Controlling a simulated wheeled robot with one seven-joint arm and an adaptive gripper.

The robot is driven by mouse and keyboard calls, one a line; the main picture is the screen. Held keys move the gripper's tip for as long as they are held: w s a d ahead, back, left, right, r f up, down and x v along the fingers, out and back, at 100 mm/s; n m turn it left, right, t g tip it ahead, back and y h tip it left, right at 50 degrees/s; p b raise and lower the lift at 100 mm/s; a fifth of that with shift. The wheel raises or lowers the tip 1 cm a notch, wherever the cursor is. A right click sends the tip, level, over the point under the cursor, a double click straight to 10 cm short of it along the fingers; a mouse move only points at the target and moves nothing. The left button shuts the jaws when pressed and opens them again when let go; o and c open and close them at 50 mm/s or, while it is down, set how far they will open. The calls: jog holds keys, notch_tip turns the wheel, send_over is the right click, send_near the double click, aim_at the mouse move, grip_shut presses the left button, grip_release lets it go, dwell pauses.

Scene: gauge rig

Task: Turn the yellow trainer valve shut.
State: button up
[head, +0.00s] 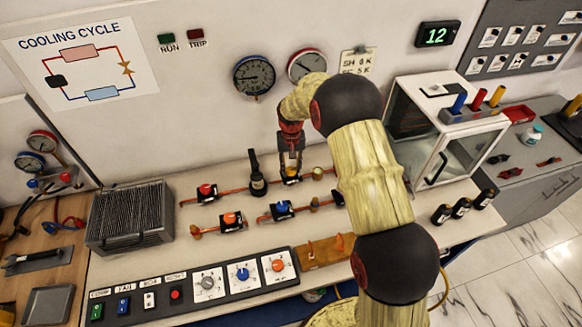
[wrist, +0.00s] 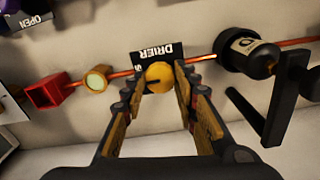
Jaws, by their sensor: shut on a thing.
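The yellow trainer valve (wrist: 160,77) is a round yellow knob on a copper pipe, in front of a dark label reading "DRIER". In the wrist view it sits between my gripper's fingertips (wrist: 158,80), which are shut on its sides. In the head view my gripper (head: 291,163) reaches down onto the valve (head: 290,172), at the back pipe row of the bench. The fingers partly hide the knob there, and its turn angle cannot be told.
A black upright fitting (head: 257,175) stands left of the valve, and a brass fitting (head: 319,173) is to its right. Red (head: 206,191), orange (head: 229,219) and blue (head: 282,208) valves sit nearby. A glass-fronted cabinet (head: 440,125) stands at right.

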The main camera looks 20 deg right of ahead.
aim_at(291, 170)
dwell(0.4)
jog(key=o, duration=1.2)
jog(key=shift+c, duration=0.2)
notch_tip(291, 170, up, 12)
